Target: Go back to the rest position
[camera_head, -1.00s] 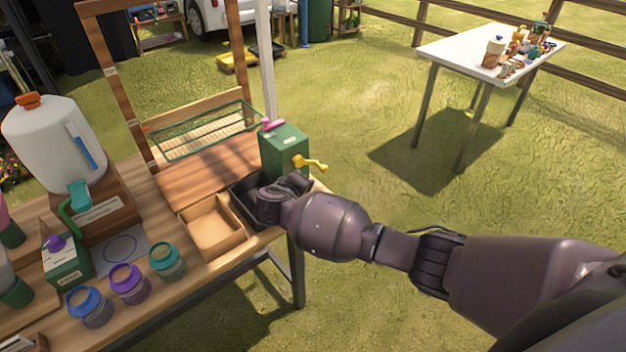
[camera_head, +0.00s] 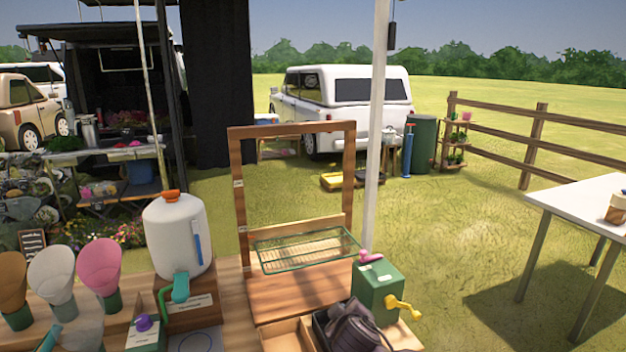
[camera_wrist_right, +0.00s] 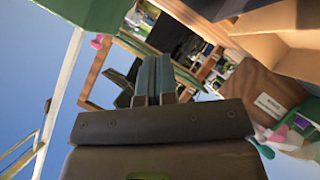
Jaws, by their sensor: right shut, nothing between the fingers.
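My right gripper (camera_wrist_right: 153,75) shows in the right wrist view with its two fingers together and nothing between them. In the head view the dark end of my right arm (camera_head: 350,328) is at the bottom edge, over the black tray (camera_head: 321,333) and beside the green box (camera_head: 377,290) with a yellow crank and pink knob. The fingertips cannot be made out there. My left gripper is in neither view.
The wooden bench carries a wooden frame (camera_head: 238,190), a wire rack (camera_head: 305,249), a white jug (camera_head: 178,235) and several paper cones. A white pole (camera_head: 376,130) rises behind the green box. A white table (camera_head: 590,203) stands at the right, with open grass between.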

